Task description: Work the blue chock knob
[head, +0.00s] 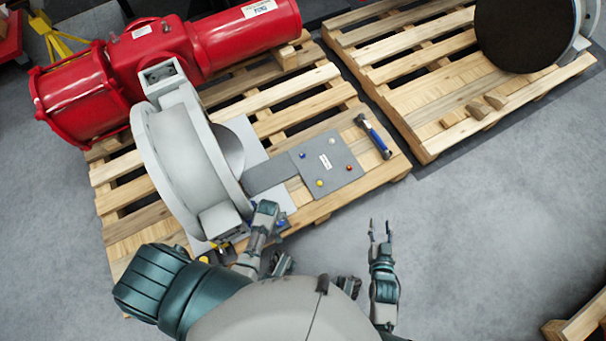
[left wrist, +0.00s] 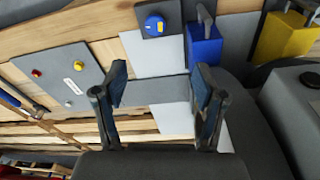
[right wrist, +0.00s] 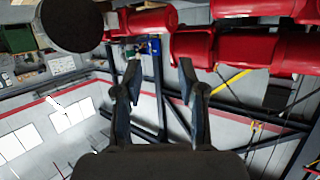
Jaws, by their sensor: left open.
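The blue knob (left wrist: 154,24) with a pale mark sits on a small dark square plate, at the top of the left wrist view. My left gripper (left wrist: 160,88) is open and empty, with the knob beyond its fingertips and not between them. In the head view my left gripper (head: 266,213) is beside the grey valve ring, and the knob there is hard to make out. My right gripper (head: 381,230) is open and empty over the floor right of the pallet. It also shows open in the right wrist view (right wrist: 158,75).
A blue block (left wrist: 204,46) and a yellow block (left wrist: 284,36) stand beside the knob. A grey panel with small coloured buttons (head: 338,174) and a blue-handled tool (head: 374,137) lie on the pallet (head: 382,172). The grey valve ring (head: 178,160) and red actuator (head: 150,60) stand left.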

